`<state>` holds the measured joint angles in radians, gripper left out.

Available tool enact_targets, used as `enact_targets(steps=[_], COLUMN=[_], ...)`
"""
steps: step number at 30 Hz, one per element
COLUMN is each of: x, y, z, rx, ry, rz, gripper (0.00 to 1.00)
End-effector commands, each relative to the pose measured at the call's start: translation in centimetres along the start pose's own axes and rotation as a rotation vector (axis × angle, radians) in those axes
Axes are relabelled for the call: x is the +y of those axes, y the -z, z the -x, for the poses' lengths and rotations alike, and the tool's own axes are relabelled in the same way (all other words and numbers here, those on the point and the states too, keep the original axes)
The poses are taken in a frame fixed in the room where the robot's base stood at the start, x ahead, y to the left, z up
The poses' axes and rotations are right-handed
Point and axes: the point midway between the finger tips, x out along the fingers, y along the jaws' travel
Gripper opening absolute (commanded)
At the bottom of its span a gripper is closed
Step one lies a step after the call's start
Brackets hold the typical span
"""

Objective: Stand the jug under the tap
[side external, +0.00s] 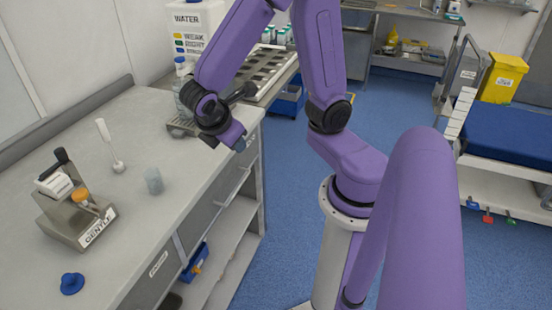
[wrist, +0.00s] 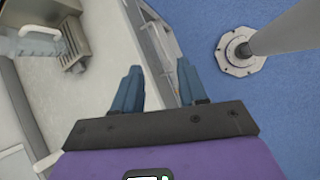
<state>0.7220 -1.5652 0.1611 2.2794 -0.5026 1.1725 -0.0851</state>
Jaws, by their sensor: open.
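A clear jug-like vessel (side external: 181,85) stands at the far end of the counter by the white water dispenser (side external: 187,20), partly hidden behind my arm. A pale handle, apparently the jug's (wrist: 40,30), shows at the upper left of the wrist view, beside a slatted metal drip tray (wrist: 72,45). I cannot make out the tap clearly, nor whether the jug is on the tray. My gripper (side external: 240,145) is above the counter's right edge, apart from the jug. In the wrist view my gripper (wrist: 160,86) has its blue fingers spread, with nothing between them.
A metal dispenser labelled GENTLE (side external: 75,208), a white brush-like tool (side external: 109,145), a small grey cup (side external: 153,181) and a blue knob-like piece (side external: 72,283) are on the near counter (side external: 135,245). A slotted metal rack (side external: 262,72) lies beyond.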

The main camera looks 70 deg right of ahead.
Motion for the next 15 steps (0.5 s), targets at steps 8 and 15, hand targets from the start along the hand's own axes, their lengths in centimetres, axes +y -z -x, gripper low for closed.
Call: enact_targets(steps=[8,15], x=[-9.4,-12.9], y=[-0.6,-1.2], z=[4.1,5.7], rx=[0.403,0.545], ry=[0.207,0.317], rz=[-0.106,-0.14], gripper=[0.42,0.42])
